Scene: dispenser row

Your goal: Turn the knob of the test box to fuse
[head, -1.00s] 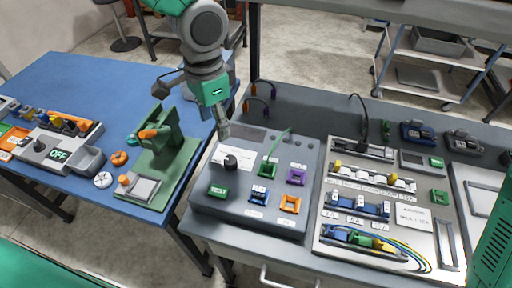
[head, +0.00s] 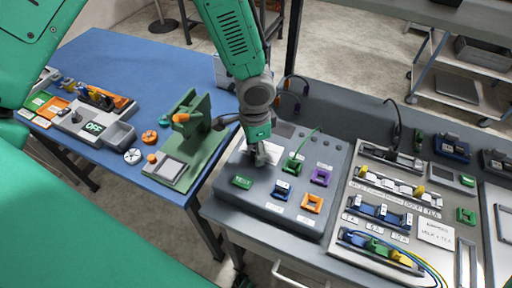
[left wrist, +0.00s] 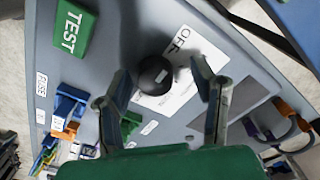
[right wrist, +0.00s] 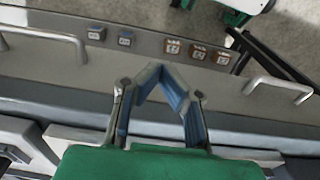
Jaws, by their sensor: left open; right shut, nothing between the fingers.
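The grey test box (head: 225,205) stands on the bench in the middle of the head view. Its round black knob (left wrist: 155,75) shows in the left wrist view, beside a white OFF label (left wrist: 180,40); a small pale mark on it faces that label's side. A FUSE label (left wrist: 41,86) is further left. My left gripper (head: 260,157) is open over the knob, its fingers on either side in the left wrist view; contact cannot be told. It hides the knob in the head view. My right gripper (right wrist: 160,72) is shut and empty, seen only in the right wrist view.
The green TEST button (head: 242,182) and coloured sockets sit on the box near the knob. A panel with fuses and wires (head: 395,215) stands to the right. A blue table (head: 110,60) with a green stand is left.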

